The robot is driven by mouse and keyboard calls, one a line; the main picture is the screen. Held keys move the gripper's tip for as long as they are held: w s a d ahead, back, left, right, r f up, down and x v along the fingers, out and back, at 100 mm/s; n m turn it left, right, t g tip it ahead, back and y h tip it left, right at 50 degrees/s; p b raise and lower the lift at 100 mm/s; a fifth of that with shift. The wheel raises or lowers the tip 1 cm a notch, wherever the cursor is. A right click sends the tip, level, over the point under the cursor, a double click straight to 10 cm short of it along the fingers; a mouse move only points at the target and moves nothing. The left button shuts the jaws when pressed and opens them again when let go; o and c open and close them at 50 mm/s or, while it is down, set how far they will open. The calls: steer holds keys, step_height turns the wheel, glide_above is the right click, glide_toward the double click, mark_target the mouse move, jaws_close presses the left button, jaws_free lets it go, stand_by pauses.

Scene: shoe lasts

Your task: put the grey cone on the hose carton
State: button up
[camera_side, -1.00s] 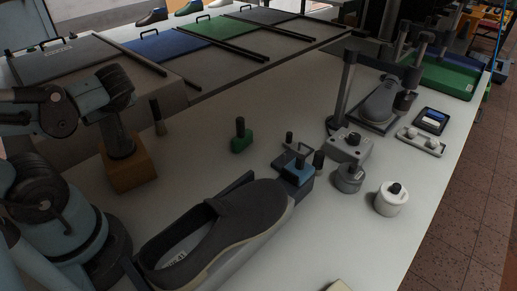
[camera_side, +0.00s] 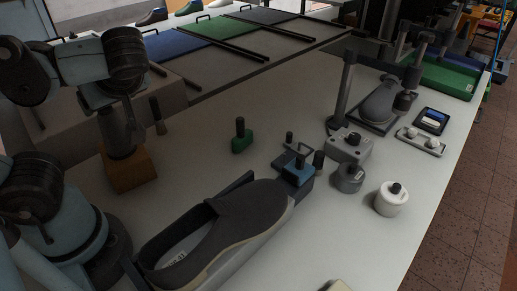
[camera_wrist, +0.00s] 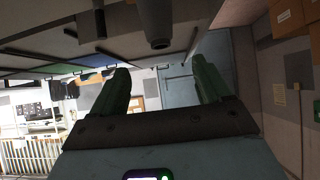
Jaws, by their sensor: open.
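My gripper (camera_wrist: 160,78) shows in the wrist view, its two green fingers apart with nothing between them. In the side view I cannot make out its fingers. I cannot pick out the grey cone with certainty. A brown box (camera_side: 128,171), possibly the hose carton, stands at left in the side view; no label is readable. A dark grey rounded piece (camera_side: 120,140) shows right above it, its top partly hidden by my arm. A small tapered dark piece (camera_side: 157,116) stands behind the box.
A dark shoe (camera_side: 240,222) lies in front. A green block (camera_side: 241,143), a blue block (camera_side: 297,172), a grey pot (camera_side: 348,177) and a white pot (camera_side: 390,200) stand to the right. The white table (camera_side: 215,115) is clear behind the green block.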

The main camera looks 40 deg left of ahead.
steer(key=w+d+f+m+t+h, duration=0.3)
steer(key=w+d+f+m+h, duration=0.1)
steer(key=m, duration=0.5)
steer(key=w+d+f+m+t+h, duration=0.3)
steer(key=w+m+h, duration=0.3)
steer(key=w+m, duration=0.2)
steer(key=shift+d+f+m+t+h, duration=0.3)
steer(key=shift+d+f+m+t, duration=0.15)
steer(key=shift+d, duration=0.3)
